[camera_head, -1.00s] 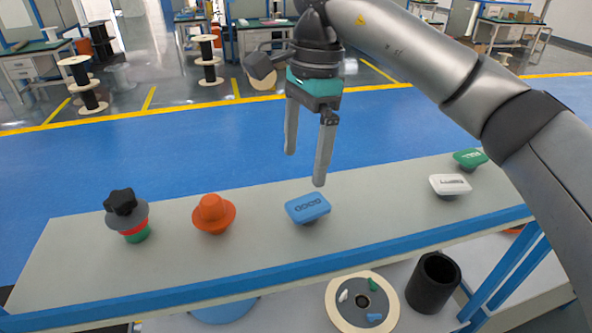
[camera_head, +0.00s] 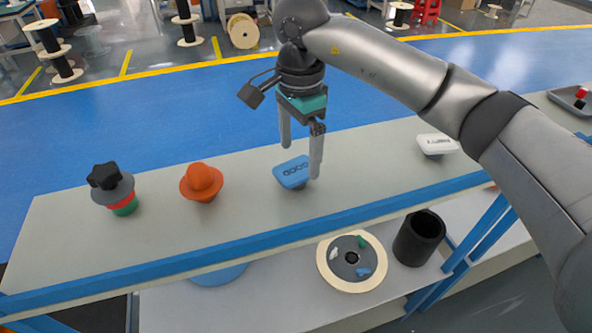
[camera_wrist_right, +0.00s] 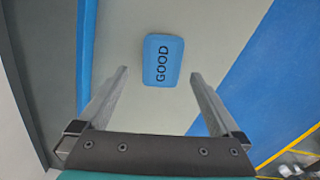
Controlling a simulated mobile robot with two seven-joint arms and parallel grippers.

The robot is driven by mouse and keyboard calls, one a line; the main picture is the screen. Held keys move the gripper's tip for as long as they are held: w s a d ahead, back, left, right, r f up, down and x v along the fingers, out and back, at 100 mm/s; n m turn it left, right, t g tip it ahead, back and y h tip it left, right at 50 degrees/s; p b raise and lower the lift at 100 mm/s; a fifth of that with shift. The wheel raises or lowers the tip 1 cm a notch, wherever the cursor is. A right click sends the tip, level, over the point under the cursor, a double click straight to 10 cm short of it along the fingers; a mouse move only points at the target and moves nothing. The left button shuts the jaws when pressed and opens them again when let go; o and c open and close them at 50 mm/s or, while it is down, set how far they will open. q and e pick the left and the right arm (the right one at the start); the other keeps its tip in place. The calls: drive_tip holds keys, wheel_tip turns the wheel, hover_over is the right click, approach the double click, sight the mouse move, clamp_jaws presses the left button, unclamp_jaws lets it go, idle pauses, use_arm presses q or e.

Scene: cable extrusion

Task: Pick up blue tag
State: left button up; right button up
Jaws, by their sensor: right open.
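My right gripper (camera_head: 300,160) is open and empty. Its fingers come down at the blue tag, one beyond it and one at its right side in the head view. Whether a finger touches the tag cannot be told. The wrist view shows the right gripper (camera_wrist_right: 159,73) with a wide gap between its fingers. My left gripper is not in view.
On the shelf top (camera_head: 245,208) stand an orange knob (camera_head: 202,182), a stacked grey, red and black knob (camera_head: 112,188) and a white tag (camera_head: 438,144). A reel (camera_head: 340,280) and a black cylinder (camera_head: 419,238) are on the lower shelf. A grey tray (camera_head: 572,100) is at far right.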

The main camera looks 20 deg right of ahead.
sight(299, 168)
wheel_tip(299, 168, down, 4)
drive_tip(key=shift+w+f+p, duration=0.1)
drive_tip(key=shift+f+p, duration=0.05)
drive_tip(key=shift+p, duration=0.65)
drive_tip(key=shift+f, duration=0.4)
drive_tip(key=c, duration=1.4)
